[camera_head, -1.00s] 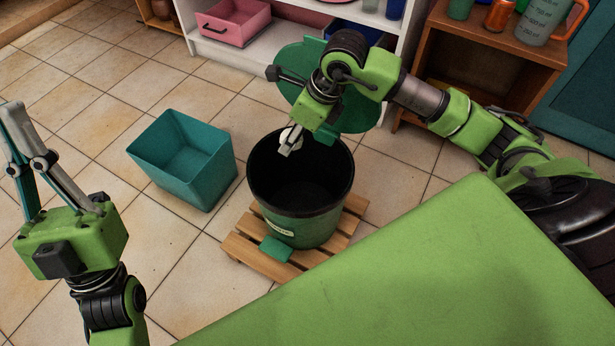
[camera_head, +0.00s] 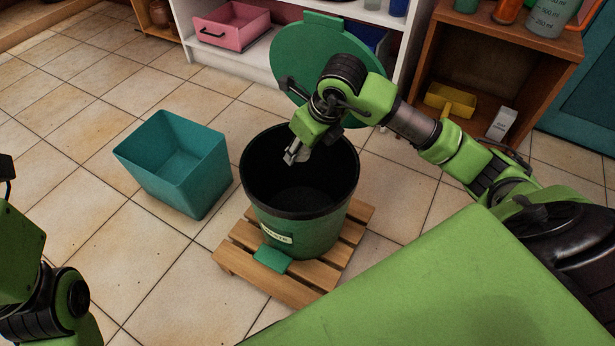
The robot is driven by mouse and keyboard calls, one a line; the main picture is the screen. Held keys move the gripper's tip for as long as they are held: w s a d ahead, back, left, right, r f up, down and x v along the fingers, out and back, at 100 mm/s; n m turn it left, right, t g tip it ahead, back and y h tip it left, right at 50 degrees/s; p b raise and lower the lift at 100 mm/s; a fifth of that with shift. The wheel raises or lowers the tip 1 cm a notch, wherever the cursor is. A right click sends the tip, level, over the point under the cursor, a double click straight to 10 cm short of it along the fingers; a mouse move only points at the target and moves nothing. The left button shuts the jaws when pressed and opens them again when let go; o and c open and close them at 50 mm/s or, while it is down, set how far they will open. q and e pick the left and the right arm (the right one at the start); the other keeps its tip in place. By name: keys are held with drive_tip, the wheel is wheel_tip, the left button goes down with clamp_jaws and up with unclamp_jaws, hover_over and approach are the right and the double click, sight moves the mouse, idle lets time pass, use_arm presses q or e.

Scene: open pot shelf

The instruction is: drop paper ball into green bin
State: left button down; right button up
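The green bin (camera_head: 312,233) stands open on a wooden pallet, with a dark inside and a pale label on its front. Its round green lid (camera_head: 300,60) is raised behind it. My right gripper (camera_head: 291,156) points down over the bin's mouth, near its back left rim. Its grey fingers are small and partly hidden by the wrist, so I cannot tell how far apart they are. I cannot see a paper ball in the fingers or in the dark bin. My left gripper is cut off at the left edge, with its fingers mostly out of the picture.
A teal open bin (camera_head: 200,179) stands on the tiles left of the green bin. The wooden pallet (camera_head: 231,257) lies under the green bin. A white shelf with a pink drawer (camera_head: 232,27) and a brown shelf (camera_head: 421,80) stand behind. The tiled floor at left is clear.

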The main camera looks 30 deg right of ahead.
drive_tip(key=shift+f, duration=0.25)
drive_tip(key=o, duration=0.9)
drive_tip(key=shift+s+r, duration=0.1)
drive_tip(key=shift+r, duration=0.45)
drive_tip(key=v, duration=1.1)
drive_tip(key=shift+s+f, duration=0.1)
drive_tip(key=shift+s, duration=0.05)
